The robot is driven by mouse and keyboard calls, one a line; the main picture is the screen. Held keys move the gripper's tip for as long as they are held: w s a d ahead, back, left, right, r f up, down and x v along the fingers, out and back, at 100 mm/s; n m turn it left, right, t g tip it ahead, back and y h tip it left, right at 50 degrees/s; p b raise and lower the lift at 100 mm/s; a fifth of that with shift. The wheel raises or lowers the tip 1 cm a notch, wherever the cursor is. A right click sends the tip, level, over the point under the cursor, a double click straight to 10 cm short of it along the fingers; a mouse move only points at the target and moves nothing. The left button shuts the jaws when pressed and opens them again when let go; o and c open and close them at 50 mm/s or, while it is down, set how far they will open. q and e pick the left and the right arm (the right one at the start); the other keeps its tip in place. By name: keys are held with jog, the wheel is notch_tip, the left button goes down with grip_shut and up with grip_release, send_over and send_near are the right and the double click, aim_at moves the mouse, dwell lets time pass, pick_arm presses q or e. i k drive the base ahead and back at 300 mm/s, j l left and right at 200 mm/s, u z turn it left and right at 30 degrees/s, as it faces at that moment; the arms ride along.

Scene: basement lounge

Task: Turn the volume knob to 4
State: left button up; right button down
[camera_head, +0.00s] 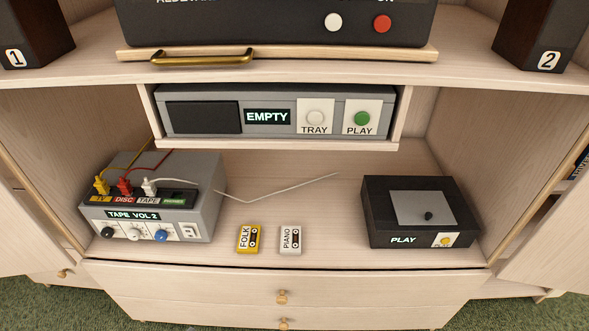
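A grey amplifier box (203,213) stands at the left of the cabinet shelf. Its lit display (132,215) reads "TAPE VOL 2". Below the display are a black knob (108,232), a white knob (134,234) and a blue knob (161,235), with a small switch (189,231) at the right. The labels by the knobs are too small to read, so I cannot tell which one is the volume knob. Neither of my grippers is in view.
Yellow (102,186), red (125,187) and white plugs (149,187) stand on the amplifier's top. A black player (420,212) stands further right. A disc unit (280,92) sits above.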

aim_at(134, 234)
jog(key=u, duration=1.35)
